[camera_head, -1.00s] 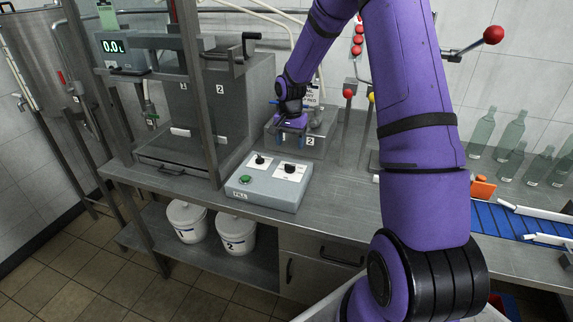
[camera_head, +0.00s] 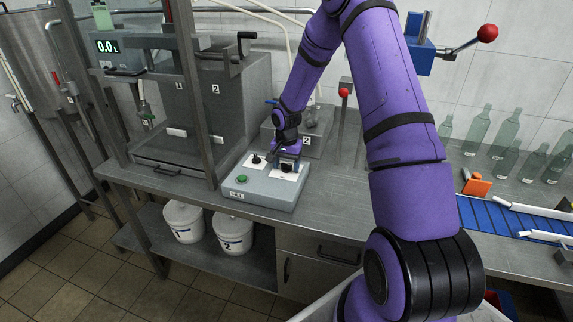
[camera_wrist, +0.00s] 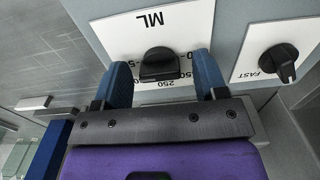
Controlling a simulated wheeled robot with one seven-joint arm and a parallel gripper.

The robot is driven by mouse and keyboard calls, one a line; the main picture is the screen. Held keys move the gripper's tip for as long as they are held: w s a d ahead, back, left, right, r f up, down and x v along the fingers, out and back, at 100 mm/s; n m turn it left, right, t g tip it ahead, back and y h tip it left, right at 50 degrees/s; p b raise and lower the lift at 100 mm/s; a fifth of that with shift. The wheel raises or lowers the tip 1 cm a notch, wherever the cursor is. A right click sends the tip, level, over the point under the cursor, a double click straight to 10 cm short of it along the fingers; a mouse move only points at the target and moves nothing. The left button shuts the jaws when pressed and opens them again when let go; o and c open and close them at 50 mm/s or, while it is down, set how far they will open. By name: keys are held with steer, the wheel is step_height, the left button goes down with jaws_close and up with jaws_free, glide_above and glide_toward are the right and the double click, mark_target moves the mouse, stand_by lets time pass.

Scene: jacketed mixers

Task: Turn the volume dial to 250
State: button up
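The volume dial (camera_wrist: 158,62) is a black knob on a white plate marked ML, which appears upside down in the wrist view. The number 250 shows at the plate's edge nearest my gripper; where the knob points is hard to tell. My gripper (camera_wrist: 162,78) is open, with one blue finger on each side of the dial and small gaps visible between. In the head view my gripper (camera_head: 288,163) is at the right plate of the grey control box (camera_head: 262,195) and hides most of the dial.
A second black knob (camera_wrist: 279,62), marked FAST, sits close beside the dial; it also shows in the head view (camera_head: 256,159). A steel frame post (camera_head: 196,90) rises to the left.

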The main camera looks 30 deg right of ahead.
steer(key=c, duration=0.9)
steer(key=shift+n, duration=0.3)
steer(key=n, duration=0.3)
steer(key=shift+n, duration=0.3)
steer(key=n, duration=0.9)
steer(key=shift+n, duration=2.3)
